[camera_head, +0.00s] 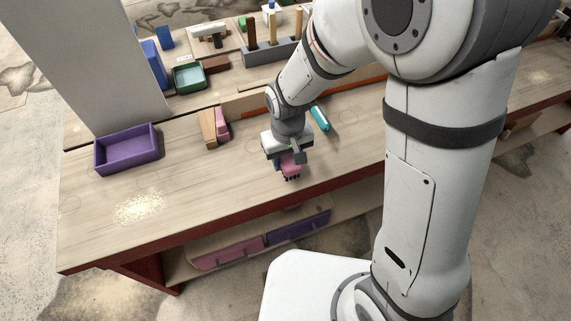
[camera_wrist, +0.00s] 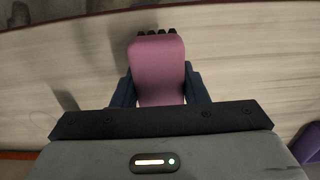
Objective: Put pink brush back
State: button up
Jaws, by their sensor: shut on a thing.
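A pink brush (camera_head: 291,165) with dark bristles is held by my gripper (camera_head: 288,158) above the front part of the workbench. In the wrist view the pink brush (camera_wrist: 158,68) sits between the two dark blue fingers of my gripper (camera_wrist: 160,85), with its bristles at the far end. The fingers are shut on its sides. Its back end is hidden behind the gripper body. A second pink item (camera_head: 222,125) stands beside a wooden block (camera_head: 208,128) on the bench, left of my gripper.
A purple tray (camera_head: 128,150) is at the bench's left end, near a pile of sawdust (camera_head: 140,206). A teal-handled tool (camera_head: 319,118) lies right of my gripper. A green tray (camera_head: 189,77) and a grey tool holder (camera_head: 270,52) stand at the back. The front bench top is mostly clear.

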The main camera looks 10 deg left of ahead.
jog(key=shift+s+f, duration=0.2)
jog(key=shift+f, duration=1.5)
jog(key=shift+f, duration=0.1)
jog(key=o, duration=1)
jog(key=shift+c, duration=0.2)
